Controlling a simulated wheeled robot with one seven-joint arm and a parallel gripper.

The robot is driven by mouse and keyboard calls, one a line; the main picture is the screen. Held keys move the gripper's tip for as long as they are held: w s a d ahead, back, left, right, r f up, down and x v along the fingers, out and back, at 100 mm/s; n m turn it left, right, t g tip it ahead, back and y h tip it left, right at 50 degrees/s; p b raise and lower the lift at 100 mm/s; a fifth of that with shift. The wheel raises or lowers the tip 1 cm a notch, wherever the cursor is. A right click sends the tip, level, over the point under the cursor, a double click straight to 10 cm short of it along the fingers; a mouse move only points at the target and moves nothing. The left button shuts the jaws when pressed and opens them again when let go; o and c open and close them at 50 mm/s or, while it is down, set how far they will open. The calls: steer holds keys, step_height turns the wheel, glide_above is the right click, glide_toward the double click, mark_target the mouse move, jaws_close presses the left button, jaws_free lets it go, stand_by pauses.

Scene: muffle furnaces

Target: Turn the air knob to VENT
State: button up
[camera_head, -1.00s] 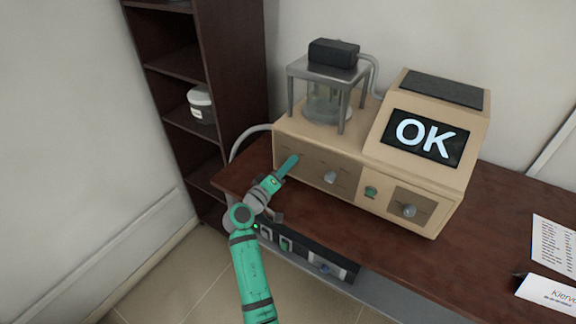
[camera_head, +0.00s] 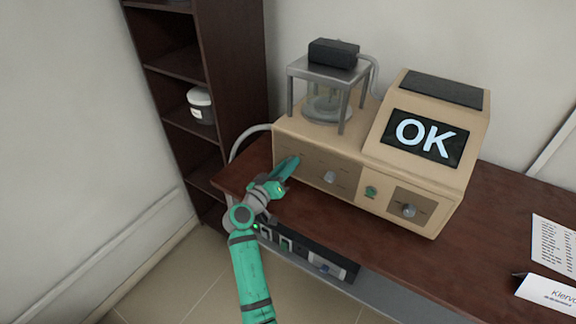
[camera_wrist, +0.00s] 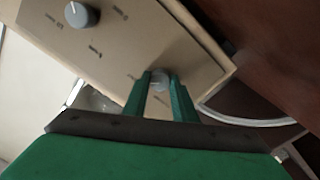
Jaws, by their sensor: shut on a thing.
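The beige machine (camera_head: 300,138) stands on the brown table, with several knobs on its front panel. My gripper (camera_head: 292,163) reaches the left end of this panel. In the wrist view my gripper (camera_wrist: 159,84) has its two green fingers closed on either side of a grey knob (camera_wrist: 158,76). This held knob is hidden behind my fingers in the head view. Its pointer and the lettering around it are too small or covered to read. A second grey knob (camera_head: 330,177) sits to its right; it also shows in the wrist view (camera_wrist: 82,14) with a white pointer line.
A green knob (camera_head: 371,192) and another grey knob (camera_head: 409,210) are farther right. The screen (camera_head: 425,138) reads OK. A glass vessel (camera_head: 328,103) stands under a metal frame on top. A dark shelf (camera_head: 235,90) is at left. The table front (camera_head: 340,225) is clear.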

steer(key=o, duration=1)
steer(key=shift+o, duration=0.2)
steer(key=v, duration=1)
steer(key=shift+s+a, duration=0.25)
steer(key=shift+s, duration=0.05)
steer(key=shift+f, duration=0.1)
